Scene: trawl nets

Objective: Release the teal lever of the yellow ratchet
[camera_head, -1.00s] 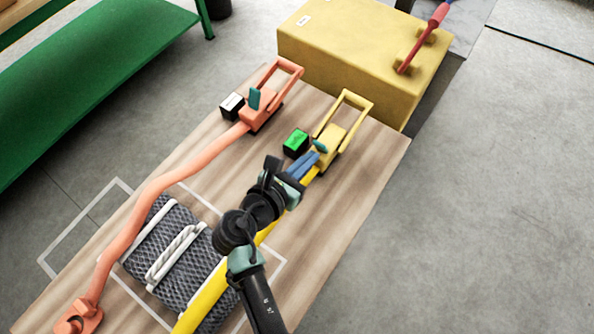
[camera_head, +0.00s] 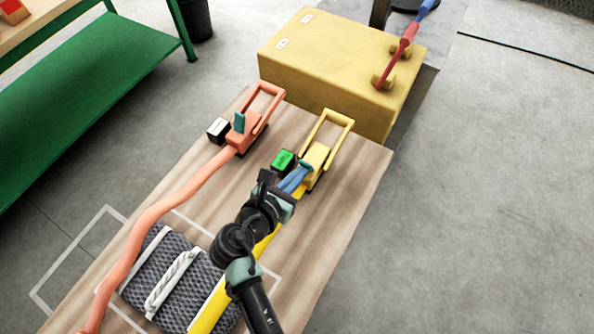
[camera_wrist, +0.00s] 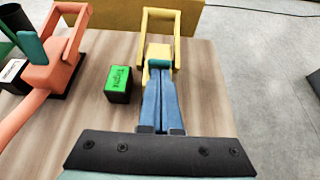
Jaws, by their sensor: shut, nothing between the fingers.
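The yellow ratchet (camera_head: 318,155) sits on the wooden board, its loop handle raised at the far side. It also shows in the wrist view (camera_wrist: 174,42), straight ahead of my fingers. Its small teal lever (camera_head: 306,165) is on the near side of its body and shows in the wrist view (camera_wrist: 158,62) just beyond my fingertips. My gripper (camera_head: 301,173) is shut and empty, its blue fingers together and pointing at the lever. The tips are at or very near the lever; I cannot tell whether they touch. A yellow strap (camera_head: 208,310) runs under my arm.
A black box with a green top reading "Tight" (camera_head: 284,161) stands just left of the fingers. An orange ratchet (camera_head: 245,135) with its upright teal lever (camera_head: 239,122) and a white-topped box (camera_head: 218,130) are further left. A big yellow block (camera_head: 320,65) stands behind. The board's right side is clear.

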